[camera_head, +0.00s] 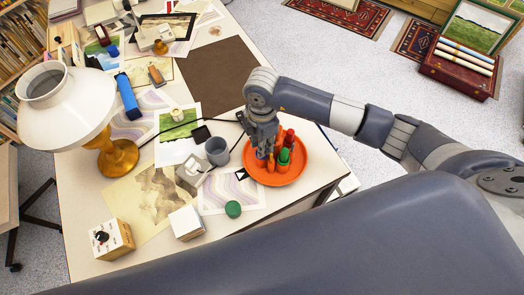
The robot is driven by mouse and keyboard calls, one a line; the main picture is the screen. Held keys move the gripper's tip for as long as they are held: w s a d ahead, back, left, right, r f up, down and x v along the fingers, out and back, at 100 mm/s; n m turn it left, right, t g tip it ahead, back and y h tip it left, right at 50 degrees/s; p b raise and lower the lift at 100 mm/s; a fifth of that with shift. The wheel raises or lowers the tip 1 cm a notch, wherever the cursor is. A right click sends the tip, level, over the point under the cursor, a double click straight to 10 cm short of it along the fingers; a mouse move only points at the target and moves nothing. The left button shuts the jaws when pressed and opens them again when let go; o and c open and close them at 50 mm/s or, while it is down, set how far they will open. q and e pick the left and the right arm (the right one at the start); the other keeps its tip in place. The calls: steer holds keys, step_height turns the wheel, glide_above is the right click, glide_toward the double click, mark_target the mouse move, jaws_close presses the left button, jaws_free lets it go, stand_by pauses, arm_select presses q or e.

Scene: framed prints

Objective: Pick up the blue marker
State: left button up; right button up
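My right gripper (263,146) points down over the left part of a round orange tray (290,177). Several short upright markers stand close together in the tray. A green one (284,157) and a red one (289,139) show clearly, and an orange one (271,163) is beside the fingertips. A small bluish patch shows at the fingertips, but I cannot tell whether it is the blue marker or part of the gripper. The fingers overlap the markers, so their opening and any hold are hidden. My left gripper is out of view.
A grey cup (217,151) stands just left of the tray, near a white box (191,172) and a green lid (233,209). A white lamp (62,100), a blue cylinder (128,97) and prints crowd the left. A brown mat (216,75) lies behind.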

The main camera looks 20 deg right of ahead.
steer(key=c, duration=0.6)
steer(key=shift+o, duration=0.2)
steer(key=shift+r, duration=0.15)
